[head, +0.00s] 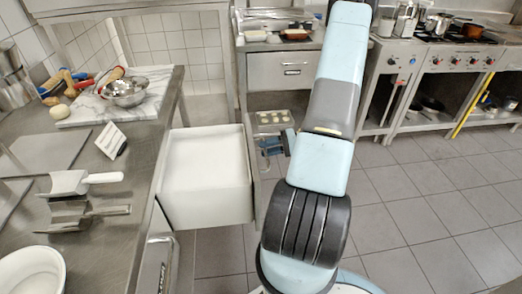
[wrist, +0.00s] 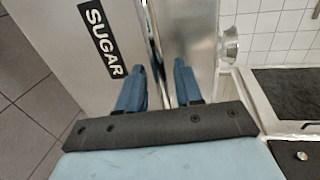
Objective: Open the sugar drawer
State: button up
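The sugar drawer (head: 205,205) stands pulled out from under the left counter, and its inside looks white. Its grey front panel (head: 253,170) faces right. In the wrist view the front bears a black label reading SUGAR (wrist: 101,40). A gap shows between the fingers; firm contact is not visible.
The left counter (head: 150,150) holds a marble board (head: 90,108) with a metal bowl (head: 125,92), scoops (head: 80,183) and a white bowl (head: 32,272). A tray of round items (head: 272,120) sits on a low shelf behind my gripper. Tiled floor (head: 410,215) is free on the right.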

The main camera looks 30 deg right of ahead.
jog(key=v, duration=1.2)
jog(key=shift+d, duration=0.2)
jog(key=w+a+r+n+g+h, duration=0.1)
jog(key=a+r+n+g+h, duration=0.45)
jog(key=a+r, duration=1.35)
jog(key=s+a+r+t+h, duration=0.2)
jog(key=s+a+r+h, duration=0.2)
jog(key=r, duration=0.4)
jog(key=s+a+r+t+h, duration=0.2)
jog(key=s+a+r+h, duration=0.2)
jog(key=s+a+r, duration=0.2)
jog(key=shift+s+a+r+h, duration=0.25)
jog(key=shift+s+r+h, duration=0.1)
jog(key=shift+s+r, duration=1)
jog(key=shift+w+a+r+m+t, duration=0.1)
jog(key=shift+w+m+t, duration=0.05)
jog(key=shift+m+t, duration=0.1)
